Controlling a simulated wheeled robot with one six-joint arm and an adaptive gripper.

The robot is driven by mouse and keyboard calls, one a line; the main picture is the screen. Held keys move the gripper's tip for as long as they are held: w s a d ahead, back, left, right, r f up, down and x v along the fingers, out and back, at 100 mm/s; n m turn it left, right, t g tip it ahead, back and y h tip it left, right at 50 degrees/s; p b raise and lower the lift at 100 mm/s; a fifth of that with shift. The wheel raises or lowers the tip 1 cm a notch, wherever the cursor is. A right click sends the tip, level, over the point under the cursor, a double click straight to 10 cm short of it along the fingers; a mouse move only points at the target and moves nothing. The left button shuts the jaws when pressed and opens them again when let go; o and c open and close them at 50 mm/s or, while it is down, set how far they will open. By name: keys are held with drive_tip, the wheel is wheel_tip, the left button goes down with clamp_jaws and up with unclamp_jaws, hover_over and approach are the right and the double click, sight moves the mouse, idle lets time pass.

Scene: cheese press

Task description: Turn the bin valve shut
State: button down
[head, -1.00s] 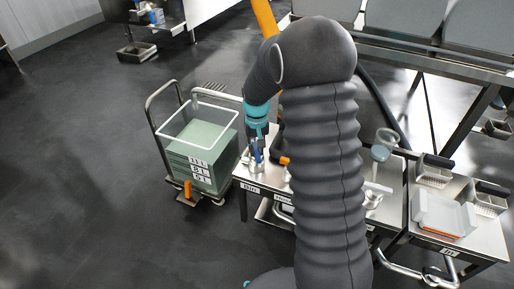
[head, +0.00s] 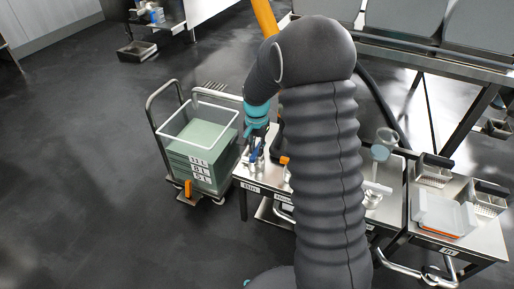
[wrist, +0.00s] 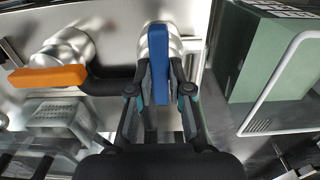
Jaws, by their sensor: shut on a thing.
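The blue valve handle (wrist: 160,62) stands on a round metal fitting in the wrist view, with its long side running up and down the picture. My gripper (wrist: 160,95) has one finger on each side of this handle and is shut on it. In the head view my gripper (head: 256,150) is at the left end of the steel table, above the label "Bin" (head: 249,187). There the handle is small and partly hidden by the gripper.
An orange valve handle (wrist: 48,78) lies crosswise, left of the blue one in the wrist view. A cart with a green, white-rimmed bin (head: 203,150) stands close to the table's left end. Open dark floor (head: 90,190) lies farther left.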

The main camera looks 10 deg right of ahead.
drive_tip(key=shift+s+f, duration=0.1)
drive_tip(key=shift+s, duration=0.05)
drive_tip(key=c, duration=1.1)
unclamp_jaws()
wheel_tip(320, 180, up, 12)
drive_tip(key=shift+r, duration=0.1)
